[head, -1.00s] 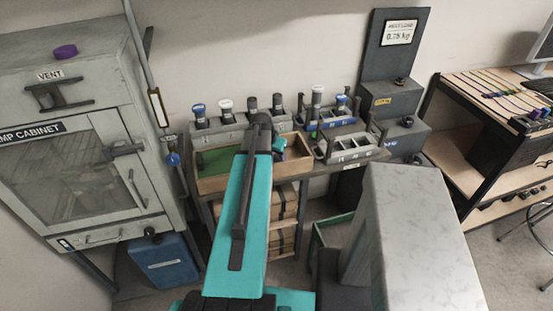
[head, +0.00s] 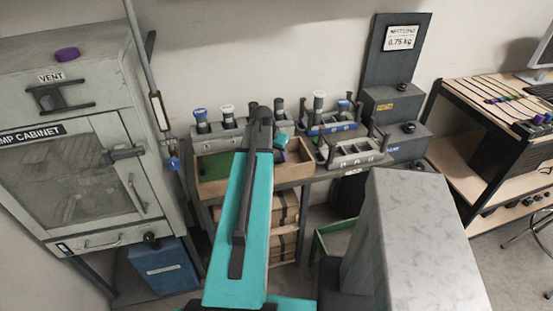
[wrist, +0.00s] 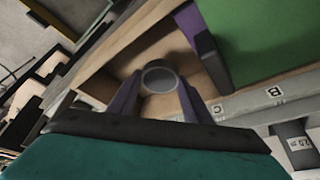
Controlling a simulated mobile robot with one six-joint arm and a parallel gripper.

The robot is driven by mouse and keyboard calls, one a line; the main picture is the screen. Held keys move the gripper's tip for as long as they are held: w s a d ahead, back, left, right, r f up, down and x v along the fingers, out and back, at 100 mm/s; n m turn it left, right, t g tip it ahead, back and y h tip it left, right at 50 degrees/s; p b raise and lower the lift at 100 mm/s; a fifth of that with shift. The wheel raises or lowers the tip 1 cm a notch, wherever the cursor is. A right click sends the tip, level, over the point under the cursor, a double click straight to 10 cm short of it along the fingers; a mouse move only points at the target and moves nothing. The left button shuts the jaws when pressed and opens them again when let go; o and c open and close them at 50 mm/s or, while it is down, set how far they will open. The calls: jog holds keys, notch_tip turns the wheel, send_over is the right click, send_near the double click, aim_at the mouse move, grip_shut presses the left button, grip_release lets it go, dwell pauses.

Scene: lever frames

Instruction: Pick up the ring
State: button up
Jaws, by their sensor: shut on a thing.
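A grey ring (wrist: 160,90) sits between the two fingertips of my gripper (wrist: 160,83) in the wrist view. The fingers are shut on its sides, and I see its round opening. It is over or in the bare part of a wooden tray (wrist: 108,82); I cannot tell whether it touches the tray floor. In the head view my gripper (head: 281,141) is partly hidden behind my arm, at the right part of the wooden tray (head: 294,172). The ring is too hidden to make out there.
A green panel (wrist: 255,38) fills the tray's other part, behind a divider. The pump cabinet (head: 80,190) is at left, and dark grey blocks (head: 392,105) are at right.

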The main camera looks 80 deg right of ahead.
aim_at(277, 157)
jog(key=shift+r+b, duration=0.7)
jog(key=shift+r, duration=2.35)
jog(key=shift+r, duration=0.15)
